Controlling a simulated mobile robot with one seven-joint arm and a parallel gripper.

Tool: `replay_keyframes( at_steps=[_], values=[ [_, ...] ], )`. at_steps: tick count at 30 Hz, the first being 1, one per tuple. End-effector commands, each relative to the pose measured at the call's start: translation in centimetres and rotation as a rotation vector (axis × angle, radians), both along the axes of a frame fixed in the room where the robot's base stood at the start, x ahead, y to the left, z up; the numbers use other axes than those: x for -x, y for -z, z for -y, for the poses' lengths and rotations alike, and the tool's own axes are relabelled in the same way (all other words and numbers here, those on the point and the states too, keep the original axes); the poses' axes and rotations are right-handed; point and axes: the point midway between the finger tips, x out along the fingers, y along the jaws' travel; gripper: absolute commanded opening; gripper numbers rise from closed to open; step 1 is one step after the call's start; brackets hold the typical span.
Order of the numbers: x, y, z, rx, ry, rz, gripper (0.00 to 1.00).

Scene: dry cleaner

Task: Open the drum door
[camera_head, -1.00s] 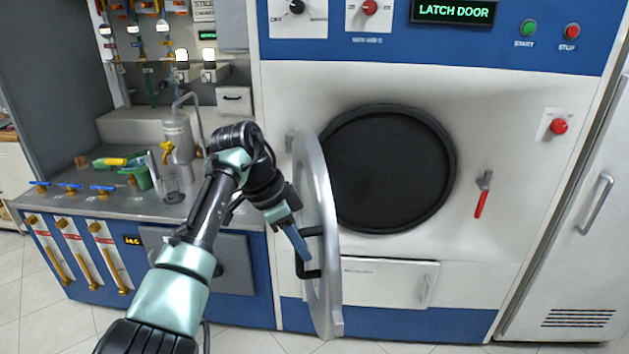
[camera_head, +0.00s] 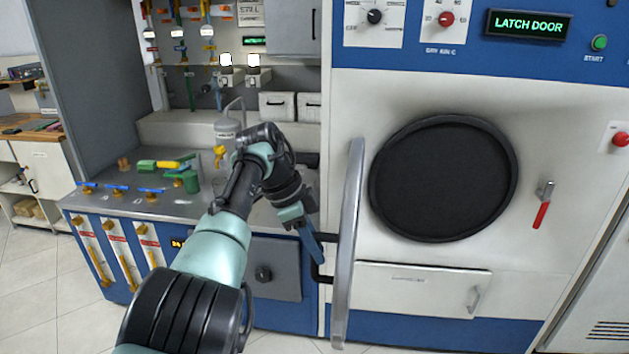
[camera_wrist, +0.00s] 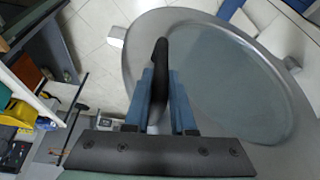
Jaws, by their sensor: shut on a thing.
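The round grey drum door (camera_head: 350,240) stands swung out on the left of the dark drum opening (camera_head: 443,178), seen almost edge-on in the head view. Its black bar handle (camera_head: 322,279) sticks out on the door's left face. My gripper (camera_head: 317,258) is shut on this handle. In the wrist view the blue fingers of my gripper (camera_wrist: 160,98) stand on both sides of the black handle (camera_wrist: 158,62), with the door's metal rim and bluish glass (camera_wrist: 225,85) behind. A red-handled latch lever (camera_head: 542,213) hangs right of the opening.
A steel counter (camera_head: 120,203) with valves, a yellow and green item and a bottle stands left of the door, close behind my arm. A white lower panel (camera_head: 420,288) lies below the opening. Tiled floor (camera_head: 45,285) is clear at the left.

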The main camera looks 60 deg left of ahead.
Motion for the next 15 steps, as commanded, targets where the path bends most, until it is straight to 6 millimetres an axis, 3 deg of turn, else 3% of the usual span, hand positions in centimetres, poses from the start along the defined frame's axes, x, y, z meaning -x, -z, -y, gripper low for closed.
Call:
replay_keyframes(
  at_steps=[11,12,15],
  values=[
    [0.01,-0.18,-0.08,-0.003,-0.003,-0.002,0.0],
    [0.0,-0.19,-0.08,-0.003,-0.003,-0.002,0.25],
    [0.0,-0.16,-0.09,-0.003,-0.003,-0.001,0.43]
  ],
)
